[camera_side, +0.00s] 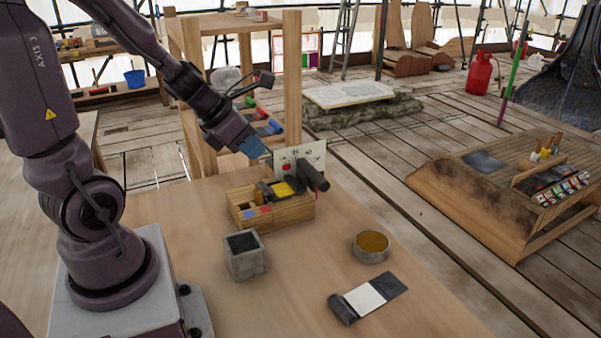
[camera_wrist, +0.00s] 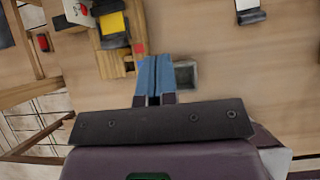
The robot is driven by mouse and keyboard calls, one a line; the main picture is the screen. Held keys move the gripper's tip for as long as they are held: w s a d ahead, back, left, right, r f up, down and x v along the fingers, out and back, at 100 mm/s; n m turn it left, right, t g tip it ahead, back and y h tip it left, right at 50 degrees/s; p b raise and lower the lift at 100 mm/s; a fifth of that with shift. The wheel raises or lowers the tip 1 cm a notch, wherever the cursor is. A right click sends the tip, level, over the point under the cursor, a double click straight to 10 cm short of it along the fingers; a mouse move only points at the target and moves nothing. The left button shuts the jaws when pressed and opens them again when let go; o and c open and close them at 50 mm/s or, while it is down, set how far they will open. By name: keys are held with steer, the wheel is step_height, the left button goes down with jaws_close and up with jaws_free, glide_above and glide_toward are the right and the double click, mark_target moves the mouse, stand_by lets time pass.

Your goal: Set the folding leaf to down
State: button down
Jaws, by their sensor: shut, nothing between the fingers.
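My gripper (camera_side: 253,148) is shut and empty, held in the air above and behind the wooden box; its blue fingers show together in the wrist view (camera_wrist: 154,60). No part is plainly marked as the folding leaf. A pale panel with a red mark (camera_side: 301,160) stands upright at the back of the wooden box (camera_side: 290,213), partly hidden by a dark cylinder (camera_side: 313,176). The panel also shows at the top of the wrist view (camera_wrist: 78,12). A flat white and grey strip with a dark end (camera_side: 366,299) lies on the table. I cannot tell which is the leaf.
A stone cup with a dark top (camera_side: 246,257) stands in front of the box. A round tin with amber contents (camera_side: 371,246) stands to the right. A wooden frame (camera_side: 291,85) rises behind the box.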

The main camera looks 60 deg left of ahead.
mark_target(310, 177)
steer(key=w+r+x, duration=0.1)
steer(key=w+x, duration=0.1)
steer(key=x, duration=1)
steer(key=shift+w, duration=0.3)
steer(key=shift+w+r, duration=0.15)
steer(key=shift+w+r, duration=0.15)
steer(key=shift+w, duration=0.1)
